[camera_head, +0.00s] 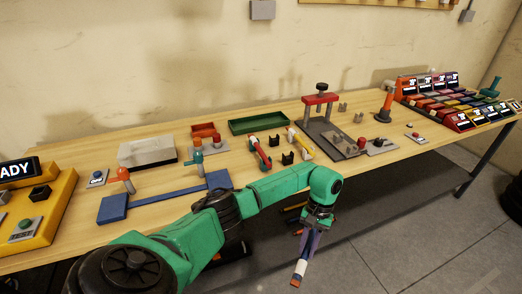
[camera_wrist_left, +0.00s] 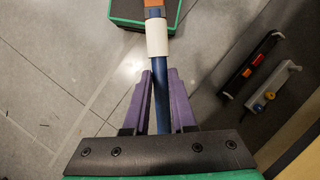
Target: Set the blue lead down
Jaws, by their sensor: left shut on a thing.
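My left gripper (camera_head: 306,248) has purple fingers and is shut on the blue lead. It holds the lead out in front of the table's front edge, above the grey floor. In the head view the lead (camera_head: 300,267) points down and slightly left, with a white sleeve and an orange end. In the left wrist view the lead's blue part (camera_wrist_left: 161,98) runs between the purple fingers (camera_wrist_left: 161,76). The white sleeve (camera_wrist_left: 156,38) and orange piece lie beyond the fingertips. My right gripper is in neither view.
The wooden table (camera_head: 365,185) carries a green tray (camera_head: 257,122), a clamp frame (camera_head: 321,102), red-ended and yellow-ended parts and small black holders (camera_head: 287,158). A coloured rack (camera_head: 452,98) stands at the right end. A black bar (camera_wrist_left: 250,67) with orange parts shows in the wrist view.

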